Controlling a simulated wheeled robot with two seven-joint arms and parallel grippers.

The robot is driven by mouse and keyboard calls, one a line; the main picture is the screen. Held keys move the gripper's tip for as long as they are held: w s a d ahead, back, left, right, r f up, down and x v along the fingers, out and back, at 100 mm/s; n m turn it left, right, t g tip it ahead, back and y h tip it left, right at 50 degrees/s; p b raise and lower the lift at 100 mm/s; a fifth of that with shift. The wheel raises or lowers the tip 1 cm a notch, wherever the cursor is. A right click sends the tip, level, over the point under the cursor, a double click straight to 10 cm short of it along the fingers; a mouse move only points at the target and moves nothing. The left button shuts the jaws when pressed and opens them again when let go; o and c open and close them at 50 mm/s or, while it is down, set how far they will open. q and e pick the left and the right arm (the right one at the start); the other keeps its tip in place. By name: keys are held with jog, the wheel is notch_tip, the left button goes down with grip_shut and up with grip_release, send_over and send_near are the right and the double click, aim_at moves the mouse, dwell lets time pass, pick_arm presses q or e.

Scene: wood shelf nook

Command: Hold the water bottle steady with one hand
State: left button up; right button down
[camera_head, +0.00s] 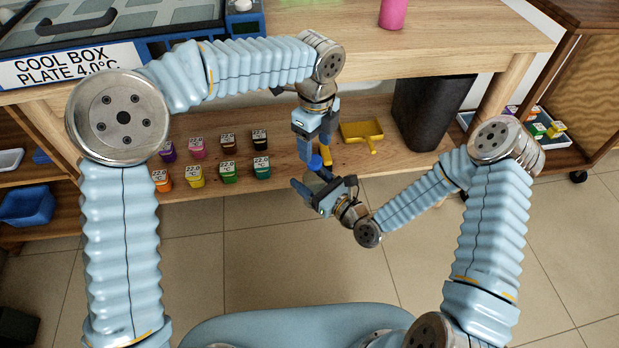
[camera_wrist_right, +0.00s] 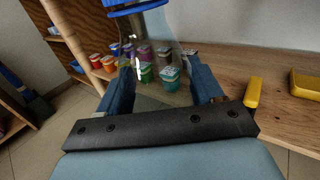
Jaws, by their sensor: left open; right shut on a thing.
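The water bottle is clear, with a blue cap (camera_head: 315,161), and most of its body is hard to make out in the head view. In the right wrist view the clear bottle (camera_wrist_right: 158,32) stands between the fingers of my right gripper (camera_wrist_right: 161,84), with a blue cap (camera_wrist_right: 135,8) at the top edge. My right gripper (camera_head: 311,180) is shut on the bottle below the cap. My left gripper (camera_head: 315,148) is open and points down just above the cap, its fingers around or very near it; I cannot tell whether they touch.
Several small labelled tubs (camera_head: 229,171) stand on the lower wooden shelf (camera_head: 290,172) behind the grippers. A yellow dustpan (camera_head: 361,131) lies there to the right. A dark bin (camera_head: 432,110) stands farther right. A cool box (camera_head: 110,50) and a pink cup (camera_head: 393,12) are on the upper surface.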

aim_at(315, 159)
pick_arm(q)
jog(key=shift+r, duration=0.2)
jog(key=shift+c, duration=0.3)
jog(key=n, duration=0.3)
jog(key=shift+r, duration=0.25)
jog(key=n, duration=0.2)
jog(key=r+n, duration=0.1)
jog(key=n, duration=0.4)
jog(key=r+n, duration=0.1)
jog(key=n, duration=0.5)
jog(key=r+n, duration=0.1)
jog(key=n, duration=0.2)
jog(key=shift+f, duration=0.1)
jog(key=shift+f, duration=3.95)
jog(key=shift+c, duration=0.3)
